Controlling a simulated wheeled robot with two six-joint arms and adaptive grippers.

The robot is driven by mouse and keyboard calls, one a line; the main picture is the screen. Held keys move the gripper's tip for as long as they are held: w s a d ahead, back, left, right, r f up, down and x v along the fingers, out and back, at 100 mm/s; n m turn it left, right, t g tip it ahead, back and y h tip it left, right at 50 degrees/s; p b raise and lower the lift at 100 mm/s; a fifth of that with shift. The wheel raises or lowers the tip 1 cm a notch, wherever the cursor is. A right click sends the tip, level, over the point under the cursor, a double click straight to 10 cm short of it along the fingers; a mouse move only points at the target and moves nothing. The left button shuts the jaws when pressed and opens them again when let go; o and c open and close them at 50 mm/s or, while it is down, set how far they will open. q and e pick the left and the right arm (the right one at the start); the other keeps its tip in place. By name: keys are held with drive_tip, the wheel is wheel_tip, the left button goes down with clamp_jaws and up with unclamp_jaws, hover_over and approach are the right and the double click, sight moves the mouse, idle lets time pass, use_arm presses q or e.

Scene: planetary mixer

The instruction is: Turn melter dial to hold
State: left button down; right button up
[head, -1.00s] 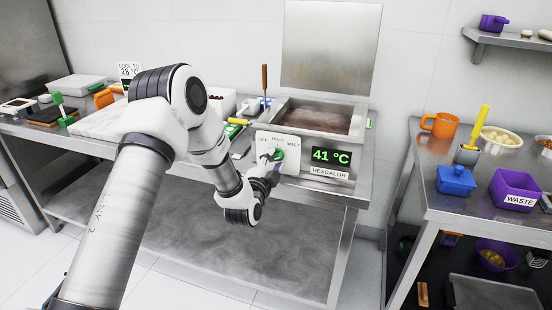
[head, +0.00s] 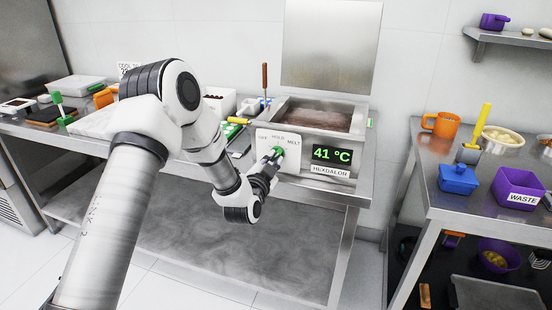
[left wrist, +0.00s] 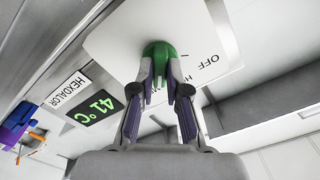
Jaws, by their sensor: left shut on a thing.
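The melter (head: 362,137) is a steel tank of brown liquid at the right end of the back counter. Its white front panel (head: 290,163) reads OFF, HOLD and MELT. The green dial (head: 278,151) sits on this panel below the words. My left gripper (head: 271,160) is shut on the dial from the front. In the left wrist view both fingertips (left wrist: 160,78) close around the green dial (left wrist: 158,49); OFF is legible to the right and another word is partly covered by a finger. I cannot tell which mark the dial points to. My right gripper is not in view.
A display (head: 332,154) beside the panel reads 41 °C, above a HEXDALOR label (head: 330,171). A second steel table (head: 437,192) at the right holds an orange mug, a blue box and a purple WASTE bin. Floor shows between the tables.

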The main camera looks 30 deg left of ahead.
use_arm(q)
drive_tip(key=shift+f+n+b, duration=0.15)
drive_tip(key=shift+n+b, duration=0.45)
drive_tip(key=shift+n, duration=0.2)
drive_tip(key=shift+n+b, duration=0.45)
drive_tip(key=shift+n, duration=0.95)
drive_tip(key=shift+n+b, duration=0.35)
drive_tip(key=shift+n, duration=0.15)
drive_tip(key=shift+n+b, duration=0.45)
drive_tip(key=shift+n, duration=0.35)
drive_tip(key=c, duration=1)
unclamp_jaws()
drive_tip(key=shift+c, duration=0.2)
